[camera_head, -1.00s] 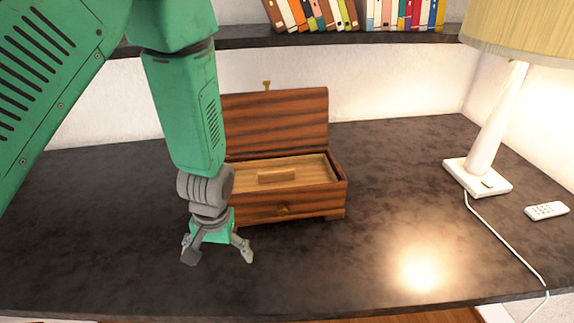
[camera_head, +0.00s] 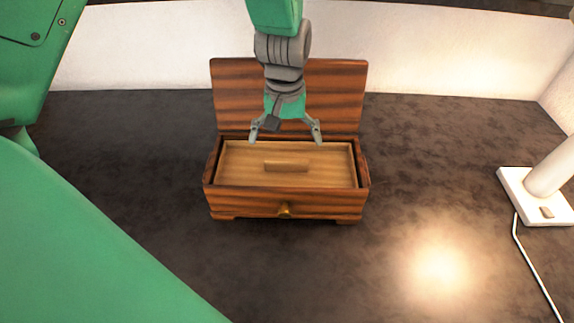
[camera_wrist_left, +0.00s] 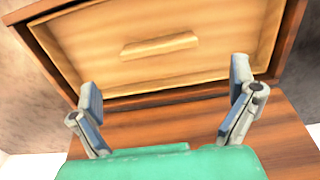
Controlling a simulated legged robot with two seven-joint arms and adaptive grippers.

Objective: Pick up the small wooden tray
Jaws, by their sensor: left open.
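The small wooden tray (camera_head: 330,172) is light wood with a raised bar handle (camera_head: 287,166) across its middle. It sits inside the open dark-striped wooden box (camera_head: 240,204), whose lid (camera_head: 235,95) stands up at the back. In the left wrist view the tray (camera_wrist_left: 85,45) and its handle (camera_wrist_left: 160,45) lie beyond the fingertips. My left gripper (camera_head: 286,138) is open and empty, above the back part of the tray and in front of the lid. Its spread fingers (camera_wrist_left: 165,95) touch nothing that I can see. My right gripper is not in view.
A brass knob (camera_head: 285,210) sits on the box front. A white lamp base (camera_head: 525,190) with a cord (camera_head: 530,265) stands on the right. The dark desk (camera_head: 130,150) is clear around the box.

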